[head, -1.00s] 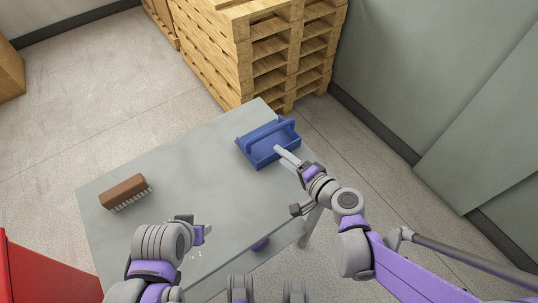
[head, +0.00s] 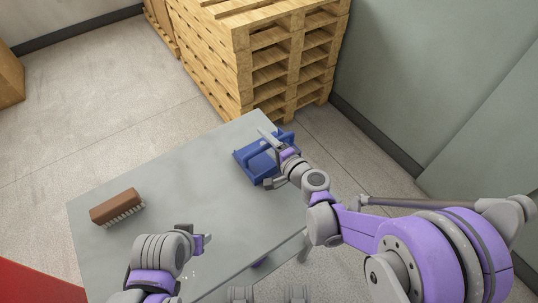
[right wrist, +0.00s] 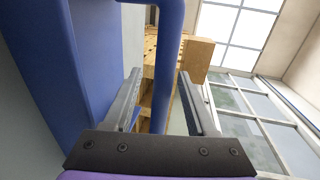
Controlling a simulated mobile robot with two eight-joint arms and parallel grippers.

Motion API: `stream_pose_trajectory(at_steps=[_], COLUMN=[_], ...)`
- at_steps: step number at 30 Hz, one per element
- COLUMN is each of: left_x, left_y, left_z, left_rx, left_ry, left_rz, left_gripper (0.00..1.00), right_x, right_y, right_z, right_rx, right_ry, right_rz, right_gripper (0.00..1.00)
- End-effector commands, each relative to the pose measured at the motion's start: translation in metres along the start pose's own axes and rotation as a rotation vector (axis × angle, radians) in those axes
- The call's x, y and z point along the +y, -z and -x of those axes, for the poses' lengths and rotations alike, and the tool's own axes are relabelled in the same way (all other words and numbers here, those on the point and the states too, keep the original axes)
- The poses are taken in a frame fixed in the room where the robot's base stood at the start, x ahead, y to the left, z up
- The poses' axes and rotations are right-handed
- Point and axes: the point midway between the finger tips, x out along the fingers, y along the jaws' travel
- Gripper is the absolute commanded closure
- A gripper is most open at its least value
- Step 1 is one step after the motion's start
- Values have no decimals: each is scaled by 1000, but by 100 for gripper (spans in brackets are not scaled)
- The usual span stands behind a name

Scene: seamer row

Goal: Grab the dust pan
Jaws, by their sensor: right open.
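The blue dust pan (head: 246,168) lies on the grey table near its far right corner, with a raised bar handle. My right gripper (head: 270,160) is at the pan, partly covering it. In the right wrist view its open fingers (right wrist: 160,105) stand on either side of the blue handle (right wrist: 168,55), with gaps visible and no grip on it. The pan's blue body (right wrist: 50,70) fills the left of that view. My left gripper (head: 200,243) is over the near part of the table, away from the pan; its jaws are too unclear to judge.
A brown brush (head: 117,207) lies on the left of the grey table (head: 190,200). Stacked wooden pallets (head: 245,60) stand just behind the table's far end. A grey wall (head: 420,80) is at the right. The table's middle is clear.

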Motion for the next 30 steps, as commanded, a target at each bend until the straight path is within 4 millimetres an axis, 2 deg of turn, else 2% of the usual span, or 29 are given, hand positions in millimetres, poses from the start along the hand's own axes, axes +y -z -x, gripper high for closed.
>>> stream_pose_trajectory(at_steps=[3, 9, 18, 19, 30], left_x=[0, 0, 0, 0, 0], left_y=[0, 0, 0, 0, 0], left_z=[0, 0, 0, 0, 0], left_rx=[0, 0, 0, 0, 0], left_ry=[0, 0, 0, 0, 0], left_rz=[0, 0, 0, 0, 0], left_gripper=[50, 50, 50, 50, 50], right_x=[0, 0, 0, 0, 0], right_y=[-1, 0, 0, 0, 0], right_z=[-7, -7, -7, -7, -7], right_rx=[-1, -1, 0, 0, 0], right_ry=[0, 0, 0, 0, 0], right_rz=[0, 0, 0, 0, 0], right_gripper=[43, 43, 97, 100, 100])
